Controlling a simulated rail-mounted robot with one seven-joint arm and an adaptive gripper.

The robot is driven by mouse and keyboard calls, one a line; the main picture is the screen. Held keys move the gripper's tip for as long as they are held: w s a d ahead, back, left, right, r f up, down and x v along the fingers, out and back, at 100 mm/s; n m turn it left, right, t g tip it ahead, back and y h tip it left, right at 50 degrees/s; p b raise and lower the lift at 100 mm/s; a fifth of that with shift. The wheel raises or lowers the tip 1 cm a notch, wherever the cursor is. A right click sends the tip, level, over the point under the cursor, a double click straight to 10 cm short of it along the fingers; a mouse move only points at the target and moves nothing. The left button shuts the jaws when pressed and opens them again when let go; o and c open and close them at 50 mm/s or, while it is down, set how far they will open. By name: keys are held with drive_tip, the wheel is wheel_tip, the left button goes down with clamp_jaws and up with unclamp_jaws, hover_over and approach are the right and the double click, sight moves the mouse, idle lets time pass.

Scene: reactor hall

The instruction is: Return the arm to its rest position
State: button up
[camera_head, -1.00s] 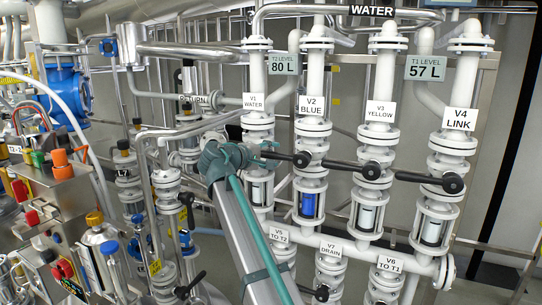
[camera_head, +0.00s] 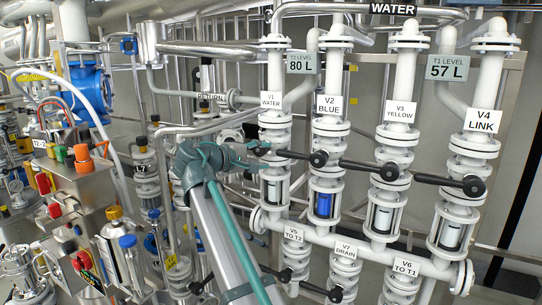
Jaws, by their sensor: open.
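My arm rises from the bottom of the head view as a grey link with a teal hose, up to a teal-grey joint. Beyond the joint, my gripper (camera_head: 243,160) points right, towards the column of valve V1 (camera_head: 272,135). It is open, and I see nothing held in it. Its fingertips are small and partly merge with the pipes behind. The fingertips appear close to the dark knob at V1 (camera_head: 260,149); whether they touch it I cannot tell.
Valve columns V2 (camera_head: 330,128), V3 (camera_head: 397,138) and V4 (camera_head: 478,148) stand to the right, with black levers across them. Lower valves V5, V7 and V6 hang below. A control box (camera_head: 85,185) and crowded pipework fill the left.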

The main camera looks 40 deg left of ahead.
drive_tip(key=shift+s, duration=0.3)
